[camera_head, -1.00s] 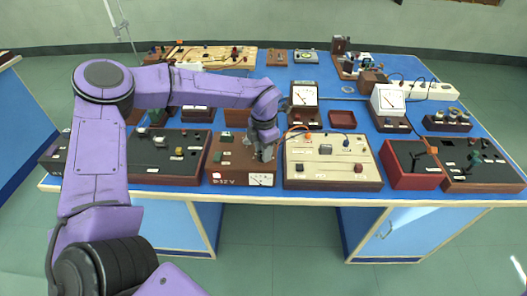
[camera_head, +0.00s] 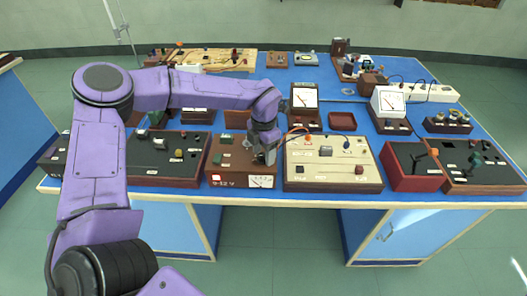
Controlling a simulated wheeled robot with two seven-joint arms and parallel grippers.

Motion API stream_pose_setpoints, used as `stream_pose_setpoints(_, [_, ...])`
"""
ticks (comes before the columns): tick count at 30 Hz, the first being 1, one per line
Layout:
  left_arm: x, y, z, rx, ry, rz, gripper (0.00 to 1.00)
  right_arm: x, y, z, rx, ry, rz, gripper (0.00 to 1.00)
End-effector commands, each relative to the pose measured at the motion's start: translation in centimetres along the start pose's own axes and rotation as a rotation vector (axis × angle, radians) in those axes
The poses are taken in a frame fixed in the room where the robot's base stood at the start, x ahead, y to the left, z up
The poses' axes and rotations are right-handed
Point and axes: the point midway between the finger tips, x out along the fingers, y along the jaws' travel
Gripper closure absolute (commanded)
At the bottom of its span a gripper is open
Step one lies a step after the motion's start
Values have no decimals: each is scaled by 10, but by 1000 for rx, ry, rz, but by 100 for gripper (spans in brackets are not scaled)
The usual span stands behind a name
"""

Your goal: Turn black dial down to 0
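The brown power supply box (camera_head: 230,164) stands near the front edge of the bench, with a "0-12 V" label and a small white meter (camera_head: 260,181) on its front face. My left gripper (camera_head: 264,158) points down onto the right part of the box's top. The black dial is not clearly visible; the gripper covers the spot beneath it. I cannot tell whether the fingers are open or closed around something. My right gripper does not show.
A cream panel (camera_head: 331,164) with knobs and wires stands close on the right. A dark box (camera_head: 167,158) stands on the left. Meters (camera_head: 304,98) and other instruments crowd behind. The blue bench (camera_head: 345,105) has little bare room.

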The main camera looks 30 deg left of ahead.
Motion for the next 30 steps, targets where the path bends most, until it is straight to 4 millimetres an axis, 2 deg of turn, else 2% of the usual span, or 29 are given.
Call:
stream_pose_setpoints(8, [-6, 0, 1, 0, -2, 1, 41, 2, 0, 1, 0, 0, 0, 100])
stream_pose_setpoints(11, [-24, 0, 1, 0, -5, 2, 41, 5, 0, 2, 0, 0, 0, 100])
stream_pose_setpoints(18, [-80, 0, 1, -1, -3, 1, 41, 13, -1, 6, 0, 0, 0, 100])
stream_pose_setpoints(21, [-96, 0, 1, 0, -2, 1, 41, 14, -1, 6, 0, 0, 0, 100])
stream_pose_setpoints(24, [-104, 0, 0, 0, -1, 0, 41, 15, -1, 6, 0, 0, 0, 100])
stream_pose_setpoints(30, [-106, 0, 0, 1, 0, 0, 41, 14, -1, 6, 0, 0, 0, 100])
